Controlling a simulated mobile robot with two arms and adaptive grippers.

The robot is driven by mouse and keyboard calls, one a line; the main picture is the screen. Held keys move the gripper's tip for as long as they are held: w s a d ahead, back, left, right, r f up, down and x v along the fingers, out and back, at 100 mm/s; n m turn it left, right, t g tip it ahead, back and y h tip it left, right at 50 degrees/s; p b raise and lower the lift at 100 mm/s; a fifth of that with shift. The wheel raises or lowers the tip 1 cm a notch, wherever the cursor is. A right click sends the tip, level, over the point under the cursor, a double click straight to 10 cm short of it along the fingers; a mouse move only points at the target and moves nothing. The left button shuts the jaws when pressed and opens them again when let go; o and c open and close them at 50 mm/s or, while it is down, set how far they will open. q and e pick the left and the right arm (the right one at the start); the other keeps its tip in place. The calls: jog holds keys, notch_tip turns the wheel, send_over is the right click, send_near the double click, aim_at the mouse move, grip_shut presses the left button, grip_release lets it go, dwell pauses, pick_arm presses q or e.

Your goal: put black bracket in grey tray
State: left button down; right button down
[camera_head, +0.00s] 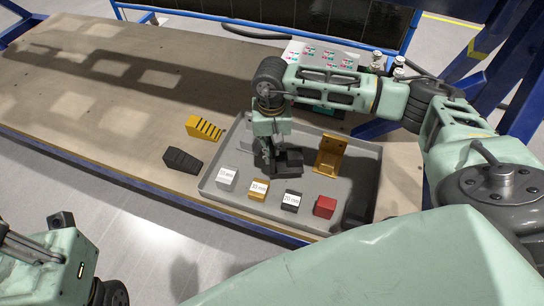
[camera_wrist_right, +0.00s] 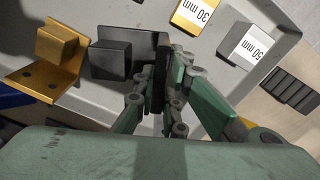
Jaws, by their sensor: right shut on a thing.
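The black bracket (camera_head: 288,161) is over the floor of the grey tray (camera_head: 214,187), left of a gold bracket (camera_head: 330,155). My right gripper (camera_head: 264,158) points down over the tray and is shut on the black bracket's upright plate. In the right wrist view the black bracket (camera_wrist_right: 112,59) shows its block beside my right gripper (camera_wrist_right: 163,72), with the plate between the fingers. It looks at or very near the tray floor; contact underneath is hidden. My left gripper (camera_head: 28,248) shows partly at the lower left, away from the tray; its fingertips are unclear.
The tray also holds a white block (camera_head: 226,179), a gold block (camera_head: 259,190), a dark block (camera_head: 291,201) and a red block (camera_head: 325,207). A yellow stepped piece (camera_head: 205,128) and a black stepped piece (camera_head: 182,160) lie outside, left of it. The table's left side is clear.

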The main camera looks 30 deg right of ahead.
notch_tip(320, 180, down, 4)
jog(key=shift+w+f+b, duration=0.1)
jog(key=shift+b, duration=0.8)
jog(key=c, duration=2.2)
grip_release()
jog(key=o, duration=0.3)
jog(key=shift+o, duration=0.4)
